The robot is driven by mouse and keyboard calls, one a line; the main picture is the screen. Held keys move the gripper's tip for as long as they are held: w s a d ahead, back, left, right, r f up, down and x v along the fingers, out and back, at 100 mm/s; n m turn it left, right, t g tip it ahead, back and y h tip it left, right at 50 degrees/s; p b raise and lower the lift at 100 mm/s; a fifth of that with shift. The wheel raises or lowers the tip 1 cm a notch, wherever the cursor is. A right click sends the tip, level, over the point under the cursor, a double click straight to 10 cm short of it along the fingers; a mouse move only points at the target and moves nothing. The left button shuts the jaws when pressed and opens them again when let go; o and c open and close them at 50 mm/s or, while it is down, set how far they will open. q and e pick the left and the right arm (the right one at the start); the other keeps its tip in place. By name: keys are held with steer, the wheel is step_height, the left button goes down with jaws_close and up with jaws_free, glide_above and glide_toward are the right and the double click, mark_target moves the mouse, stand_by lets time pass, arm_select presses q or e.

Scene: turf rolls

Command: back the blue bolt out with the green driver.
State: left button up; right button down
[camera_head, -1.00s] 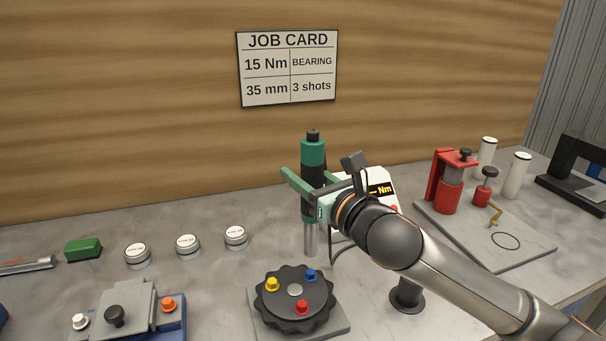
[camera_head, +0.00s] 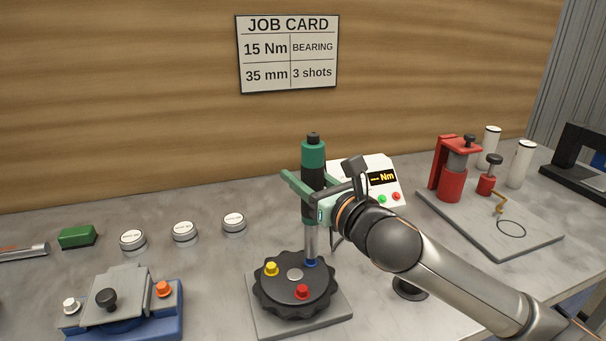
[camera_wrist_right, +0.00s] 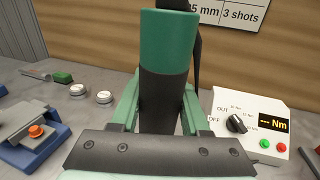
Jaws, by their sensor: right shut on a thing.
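The green driver (camera_head: 313,155) stands upright in my right gripper (camera_head: 309,194), which is shut around its black grip. Its silver socket end (camera_head: 311,243) reaches down to the blue bolt (camera_head: 311,263) at the back right of the round black plate (camera_head: 295,295). The right wrist view shows the driver's green and black body (camera_wrist_right: 168,60) between the green fingers. My left gripper is out of view.
The black plate also carries a yellow bolt (camera_head: 271,268) and a red bolt (camera_head: 302,291). A torque box (camera_wrist_right: 255,125) with a knob near OUT and a "--- Nm" display stands behind the right arm. A blue fixture (camera_head: 150,318) is at left; a red press (camera_head: 452,172) at right.

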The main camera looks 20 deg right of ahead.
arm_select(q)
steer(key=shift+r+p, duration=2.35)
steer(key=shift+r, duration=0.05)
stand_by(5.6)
